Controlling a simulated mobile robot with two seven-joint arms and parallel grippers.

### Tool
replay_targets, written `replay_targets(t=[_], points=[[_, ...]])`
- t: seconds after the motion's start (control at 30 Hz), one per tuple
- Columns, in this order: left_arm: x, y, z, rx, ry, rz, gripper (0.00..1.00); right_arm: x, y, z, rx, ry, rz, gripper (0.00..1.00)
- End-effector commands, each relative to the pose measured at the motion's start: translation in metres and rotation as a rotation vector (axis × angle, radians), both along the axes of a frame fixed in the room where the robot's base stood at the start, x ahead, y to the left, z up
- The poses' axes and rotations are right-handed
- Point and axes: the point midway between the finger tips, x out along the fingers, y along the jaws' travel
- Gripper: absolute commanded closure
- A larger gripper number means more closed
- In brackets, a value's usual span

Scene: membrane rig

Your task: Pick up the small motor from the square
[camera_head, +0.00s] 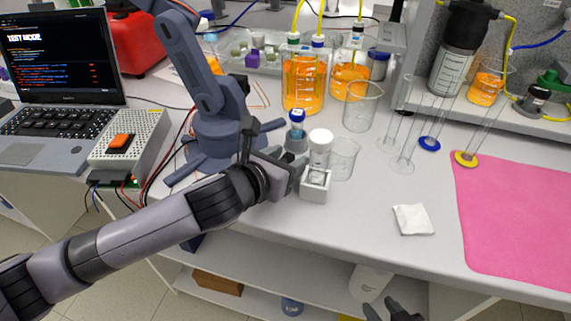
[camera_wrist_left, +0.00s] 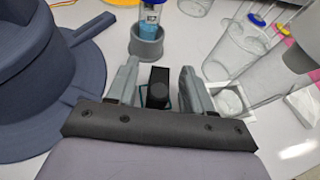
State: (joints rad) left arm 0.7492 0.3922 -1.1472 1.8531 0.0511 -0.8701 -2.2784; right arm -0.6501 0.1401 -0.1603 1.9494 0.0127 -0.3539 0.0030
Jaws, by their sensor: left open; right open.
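The small motor (camera_wrist_left: 157,88) is a black block with a round dark end, seen in the left wrist view between the fingers of my left gripper (camera_wrist_left: 160,82). A thin teal edge of the square (camera_wrist_left: 143,99) shows beside it; the rest is hidden. The fingers are open, with a gap visible on each side of the motor. In the head view my left gripper (camera_head: 290,172) is low over the bench, left of a white holder, and hides the motor. My right gripper (camera_head: 393,311) is open and empty at the bottom edge, beyond the bench front.
A blue-capped vial in a grey holder (camera_head: 297,140) stands just behind. The white holder (camera_head: 316,187) and a beaker (camera_head: 343,158) are close on the right. A dark blue stand (camera_head: 214,135) is on the left. Bench around the white wipe (camera_head: 413,219) is clear.

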Motion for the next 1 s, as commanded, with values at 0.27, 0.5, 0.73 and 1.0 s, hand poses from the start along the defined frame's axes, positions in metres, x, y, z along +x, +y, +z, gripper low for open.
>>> replay_targets(t=[0.27, 0.5, 0.73, 1.0], points=[[0.000, 0.000, 0.000, 0.000, 0.000, 0.000, 0.85, 0.000, 0.000, 0.000, 0.000, 0.000, -0.001, 0.57], [0.000, 0.000, 0.001, 0.000, -0.001, 0.001, 1.00, 0.000, 0.000, 0.000, 0.000, 0.000, -0.001, 0.57], [0.001, 0.000, 0.006, 0.000, -0.003, 0.001, 1.00, 0.000, 0.000, 0.001, 0.000, 0.000, -0.001, 0.57], [0.001, 0.000, 0.048, 0.000, -0.008, 0.000, 1.00, 0.000, 0.000, 0.007, 0.000, 0.000, -0.001, 0.57]])
